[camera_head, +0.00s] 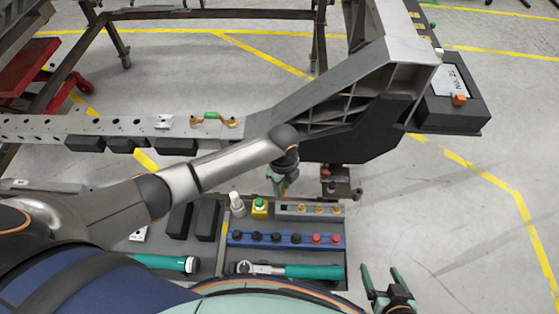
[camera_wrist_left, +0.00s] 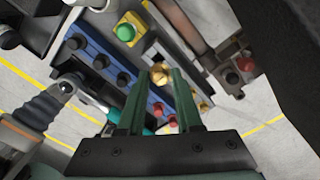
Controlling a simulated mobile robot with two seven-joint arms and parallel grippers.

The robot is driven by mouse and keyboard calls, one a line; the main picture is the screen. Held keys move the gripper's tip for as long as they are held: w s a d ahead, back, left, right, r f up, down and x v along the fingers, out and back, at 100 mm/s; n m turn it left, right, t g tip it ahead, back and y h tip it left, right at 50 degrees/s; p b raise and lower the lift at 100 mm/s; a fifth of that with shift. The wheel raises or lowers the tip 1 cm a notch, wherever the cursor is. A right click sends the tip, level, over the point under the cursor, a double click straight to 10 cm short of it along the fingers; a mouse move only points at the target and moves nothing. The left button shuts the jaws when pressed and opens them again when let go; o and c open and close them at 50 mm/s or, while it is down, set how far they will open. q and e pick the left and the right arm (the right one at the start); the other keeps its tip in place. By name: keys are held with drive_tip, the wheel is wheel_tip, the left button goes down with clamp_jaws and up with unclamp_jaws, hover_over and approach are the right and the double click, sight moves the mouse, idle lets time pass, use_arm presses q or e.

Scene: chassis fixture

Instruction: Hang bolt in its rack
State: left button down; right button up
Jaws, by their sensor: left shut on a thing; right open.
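My left gripper (camera_head: 281,188) points down over the left part of the grey bolt rack (camera_head: 290,215). In the left wrist view the green fingers (camera_wrist_left: 160,82) are shut on a brass bolt (camera_wrist_left: 159,74), with its round head showing at the tips. The bolt is hidden by the fingers in the head view. Several brass bolts sit in the grey rack, such as one at its right (camera_head: 336,209). The rack's left end shows a bare spot. I cannot tell whether the held bolt touches the rack. My right gripper (camera_head: 388,283) is open and empty at the lower right.
A blue rack (camera_head: 235,243) with black and red knobs lies in front of the grey rack. A yellow box with a green button (camera_head: 260,208) and a white bottle (camera_head: 237,203) stand left. A torque wrench (camera_head: 300,271) lies in front. The chassis beam (camera_head: 330,85) stands behind.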

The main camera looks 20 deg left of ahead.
sight(284, 204)
use_arm(q)
drive_tip(key=shift+s+d+f+m, duration=0.4)
drive_tip(key=shift+d+f+m, duration=0.1)
drive_tip(key=shift+f, duration=0.25)
drive_tip(key=shift+a+f+b, duration=0.1)
drive_tip(key=shift+f+b, duration=1.75)
drive_tip(key=shift+b, duration=0.5)
drive_tip(key=shift+r+p, duration=0.1)
drive_tip(key=shift+p, duration=0.55)
drive_tip(key=shift+f, duration=0.2)
drive_tip(key=shift+f+b, duration=1.2)
drive_tip(key=shift+f, duration=0.55)
drive_tip(key=c, duration=0.5)
unclamp_jaws()
